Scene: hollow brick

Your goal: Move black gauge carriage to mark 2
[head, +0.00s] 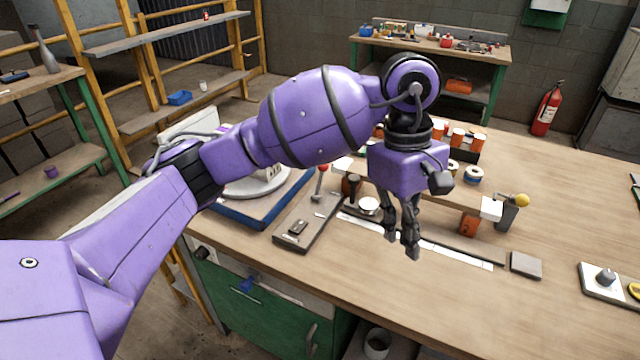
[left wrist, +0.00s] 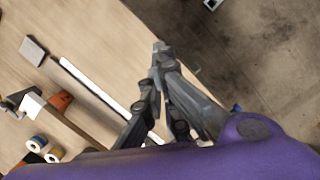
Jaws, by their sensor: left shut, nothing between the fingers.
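A long rail with a white scale strip (head: 458,252) lies along the front of the workbench; the mark numbers are too small to read. It also shows in the left wrist view (left wrist: 95,85). A dark upright piece (head: 351,186) beside a round pale dial (head: 369,206) stands near the strip's left end; I cannot tell for certain whether this is the black gauge carriage. My left gripper (head: 404,252) points down over the strip's middle, hiding part of it. Its fingers are shut and empty, with their tips together in the left wrist view (left wrist: 160,50). My right gripper is not in view.
A grey plate with a red-knobbed lever (head: 322,170) lies left of the rail. An orange block (head: 469,222) and a yellow-knobbed post (head: 521,200) stand behind it. A grey square (head: 525,264) lies past its right end.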

